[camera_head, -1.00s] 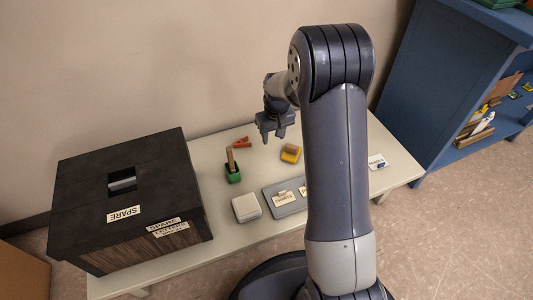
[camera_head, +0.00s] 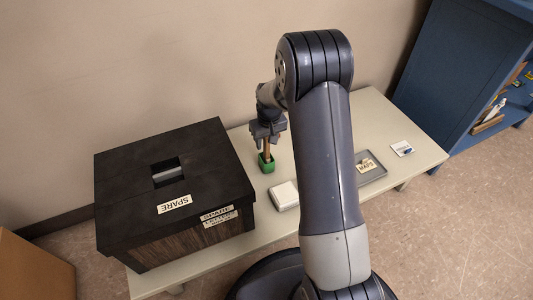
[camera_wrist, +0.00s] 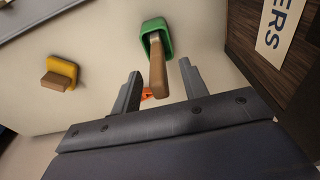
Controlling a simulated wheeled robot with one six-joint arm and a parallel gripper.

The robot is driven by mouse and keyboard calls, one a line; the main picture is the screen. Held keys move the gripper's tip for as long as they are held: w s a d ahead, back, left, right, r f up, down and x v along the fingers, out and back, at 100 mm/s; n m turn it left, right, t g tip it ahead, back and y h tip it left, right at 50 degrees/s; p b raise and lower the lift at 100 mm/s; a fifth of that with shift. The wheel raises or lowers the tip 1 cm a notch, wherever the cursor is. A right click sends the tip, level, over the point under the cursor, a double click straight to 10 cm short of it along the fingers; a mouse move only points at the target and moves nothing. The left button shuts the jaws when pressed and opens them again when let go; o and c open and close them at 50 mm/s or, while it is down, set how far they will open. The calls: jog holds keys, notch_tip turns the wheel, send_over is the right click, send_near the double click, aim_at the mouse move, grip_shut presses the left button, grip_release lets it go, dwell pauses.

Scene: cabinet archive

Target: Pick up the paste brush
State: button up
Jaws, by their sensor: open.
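The paste brush stands in a green holder on the cream table; its wooden handle (camera_wrist: 157,65) points up toward my gripper in the wrist view. In the head view the handle (camera_head: 267,147) shows just below my gripper (camera_head: 266,137). The green holder (camera_wrist: 155,27) also shows in the head view (camera_head: 266,163). My gripper (camera_wrist: 158,85) is open, with one finger on each side of the handle's end and a gap to both. The bristle end is hidden inside the holder.
A black cabinet box (camera_head: 172,185) labelled SPARE stands to the left. A white block (camera_head: 284,196) and a grey tray (camera_head: 372,178) lie to the right.

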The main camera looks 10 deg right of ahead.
aim_at(266, 147)
jog(key=f+b, duration=0.1)
jog(key=f, duration=0.1)
jog(key=w+f+b, duration=0.1)
jog(key=f, duration=0.2)
jog(key=shift+w+b, duration=0.15)
jog(key=shift+b, duration=0.2)
jog(key=shift+c, duration=0.2)
grip_shut()
